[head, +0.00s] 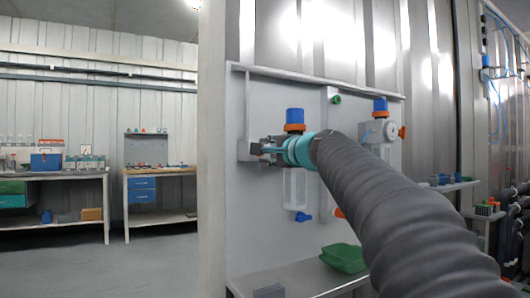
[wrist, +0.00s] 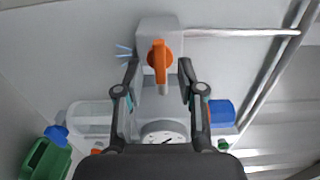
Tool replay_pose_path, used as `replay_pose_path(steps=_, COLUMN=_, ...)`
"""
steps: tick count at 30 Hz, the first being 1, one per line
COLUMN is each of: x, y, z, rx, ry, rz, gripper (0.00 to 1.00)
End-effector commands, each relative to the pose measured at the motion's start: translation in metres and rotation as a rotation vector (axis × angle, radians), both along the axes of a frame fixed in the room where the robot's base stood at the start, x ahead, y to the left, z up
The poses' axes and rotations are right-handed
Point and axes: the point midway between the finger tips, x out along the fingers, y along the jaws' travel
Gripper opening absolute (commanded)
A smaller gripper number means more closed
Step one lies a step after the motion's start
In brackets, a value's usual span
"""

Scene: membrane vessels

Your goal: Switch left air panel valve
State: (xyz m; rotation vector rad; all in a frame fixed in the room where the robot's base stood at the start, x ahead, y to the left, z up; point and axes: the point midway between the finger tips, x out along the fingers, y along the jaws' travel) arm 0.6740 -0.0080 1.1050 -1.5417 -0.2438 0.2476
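The left air panel valve has an orange handle (wrist: 160,58) on a light grey block (wrist: 158,25) in the wrist view. My gripper (wrist: 159,68) is open, with one dark finger on each side of the handle. I see gaps between the fingers and the handle, so it is not gripped. In the head view my gripper (head: 264,150) is at the left unit, under its blue and orange cap (head: 295,120). The orange handle is hidden there. A round gauge (wrist: 163,127) sits between the finger bases in the wrist view, partly covered by my gripper.
A similar right unit (head: 378,135) with an orange knob (head: 402,132) is on the same panel (head: 262,205). A green tray (head: 344,258) rests on the shelf below. A pipe (wrist: 245,32) runs right from the valve block. Workbenches (head: 155,200) stand far left across open floor.

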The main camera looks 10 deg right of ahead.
Motion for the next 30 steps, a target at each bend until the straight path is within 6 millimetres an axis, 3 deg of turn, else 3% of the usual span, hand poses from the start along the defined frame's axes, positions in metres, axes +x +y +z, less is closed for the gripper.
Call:
replay_pose_path(steps=9, x=-0.059, y=-0.02, z=0.001, rx=-0.001, ry=-0.001, rz=-0.003, gripper=0.39)
replay_pose_path(steps=15, x=-0.087, y=-0.029, z=0.0, rx=0.0, ry=0.0, rz=-0.002, gripper=0.39)
replay_pose_path(steps=21, x=-0.099, y=-0.032, z=-0.001, rx=0.001, ry=0.0, rz=0.0, gripper=0.39)
replay_pose_path(steps=30, x=-0.099, y=-0.032, z=0.0, rx=0.001, ry=0.0, rz=0.001, gripper=0.39)
